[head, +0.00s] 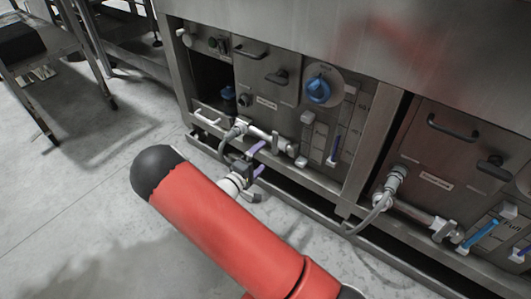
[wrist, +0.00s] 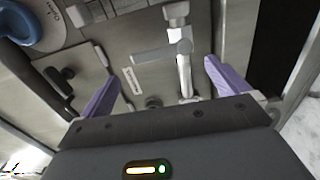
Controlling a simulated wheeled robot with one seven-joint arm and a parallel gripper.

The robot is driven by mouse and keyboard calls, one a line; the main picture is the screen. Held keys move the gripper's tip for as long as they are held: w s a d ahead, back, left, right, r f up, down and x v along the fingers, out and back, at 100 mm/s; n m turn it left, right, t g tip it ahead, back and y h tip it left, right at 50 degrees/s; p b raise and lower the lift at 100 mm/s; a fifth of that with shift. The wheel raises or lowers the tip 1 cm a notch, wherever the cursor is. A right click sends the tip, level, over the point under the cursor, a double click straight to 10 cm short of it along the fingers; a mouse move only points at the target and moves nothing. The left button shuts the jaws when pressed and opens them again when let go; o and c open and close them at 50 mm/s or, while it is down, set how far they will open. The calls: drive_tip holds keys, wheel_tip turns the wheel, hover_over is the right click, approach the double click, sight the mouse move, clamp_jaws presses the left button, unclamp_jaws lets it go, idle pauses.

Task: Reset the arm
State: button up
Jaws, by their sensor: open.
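My gripper (head: 261,158) has purple fingers and is at the end of my red arm, low in front of the washer's left panel. It is open; in the wrist view the fingers (wrist: 160,72) are spread wide with nothing gripped. A white pipe with a grey valve handle (wrist: 166,53) shows beyond and between the fingers there. The same pipe run (head: 270,137) crosses the lower part of the left panel in the head view. How far the fingertips are from the pipe I cannot tell.
The tunnel washer's left panel (head: 268,80) has black handles and a blue knob (head: 318,90). The right panel (head: 445,150) has another pipe and a blue-filled gauge (head: 480,233). A metal rack (head: 60,45) stands at the upper left. The concrete floor (head: 95,185) at left is clear.

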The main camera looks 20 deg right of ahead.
drive_tip(key=shift+s+a, duration=0.2)
idle(0.4)
drive_tip(key=s+d+r+m+g+y+p, duration=0.1)
drive_tip(key=s+d+r+m+g+y, duration=0.1)
drive_tip(key=s+d+r+m+g, duration=0.4)
drive_tip(key=s+d+r+m+g+y+p, duration=0.15)
drive_tip(key=s+r+g, duration=0.25)
drive_tip(key=s+r, duration=0.5)
drive_tip(key=s+a+r+t+y+p, duration=0.1)
drive_tip(key=s+a+r+t+y, duration=0.1)
drive_tip(key=s+r+y, duration=0.3)
drive_tip(key=s+a+r+t+y+p, duration=0.1)
drive_tip(key=s+a+r+y, duration=0.4)
drive_tip(key=s+r, duration=0.5)
drive_tip(key=shift+s+r+t+y, duration=0.35)
drive_tip(key=shift+r+t, duration=0.45)
drive_tip(key=shift+r, duration=0.1)
